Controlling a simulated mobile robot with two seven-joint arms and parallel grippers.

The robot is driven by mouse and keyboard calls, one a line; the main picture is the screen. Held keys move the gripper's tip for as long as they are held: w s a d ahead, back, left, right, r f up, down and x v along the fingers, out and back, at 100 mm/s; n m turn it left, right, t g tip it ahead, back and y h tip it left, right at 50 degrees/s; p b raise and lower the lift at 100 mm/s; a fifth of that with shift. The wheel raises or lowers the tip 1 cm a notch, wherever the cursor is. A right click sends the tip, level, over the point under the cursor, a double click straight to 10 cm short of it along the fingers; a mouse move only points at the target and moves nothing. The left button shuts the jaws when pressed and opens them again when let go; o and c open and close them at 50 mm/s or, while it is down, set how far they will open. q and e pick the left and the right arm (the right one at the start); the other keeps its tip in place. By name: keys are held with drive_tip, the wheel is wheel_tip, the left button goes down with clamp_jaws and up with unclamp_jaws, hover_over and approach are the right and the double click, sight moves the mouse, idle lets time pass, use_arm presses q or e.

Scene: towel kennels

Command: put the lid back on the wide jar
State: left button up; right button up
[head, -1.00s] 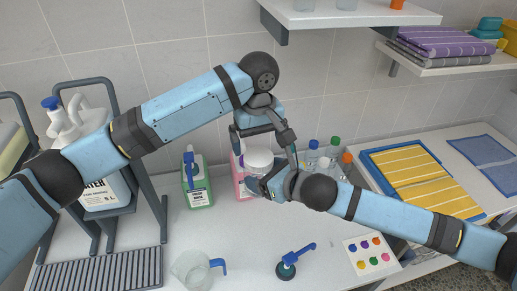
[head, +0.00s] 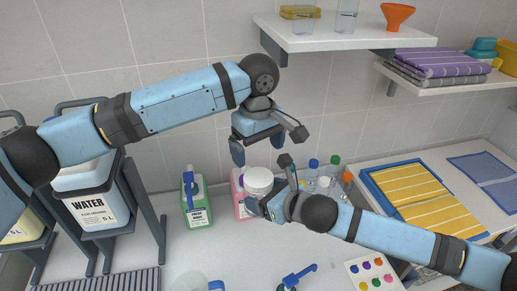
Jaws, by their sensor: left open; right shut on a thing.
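The wide jar (head: 262,188) is a short, round vessel held up in front of the pink bottle in the head view. A white round top that looks like its lid (head: 258,174) sits on it; I cannot tell how tightly it is seated. My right gripper (head: 268,186) is shut on the jar from the lower right and hides part of its side. My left gripper (head: 268,143) is open and empty just above the jar, its fingers apart from the white top.
A green bottle (head: 197,212) and a pink bottle (head: 239,200) stand behind. Several small capped bottles (head: 334,165) stand right of the jar. A water canister (head: 90,212) is on a rack at left. A shelf (head: 335,42) overhangs above. Yellow towels (head: 405,185) lie at right.

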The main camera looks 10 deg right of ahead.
sight(258, 176)
use_arm(q)
drive_tip(key=shift+f, duration=4)
drive_tip(key=c, duration=1)
drive_tip(key=shift+o, duration=0.2)
drive_tip(key=m, duration=0.3)
drive_tip(key=o, duration=1)
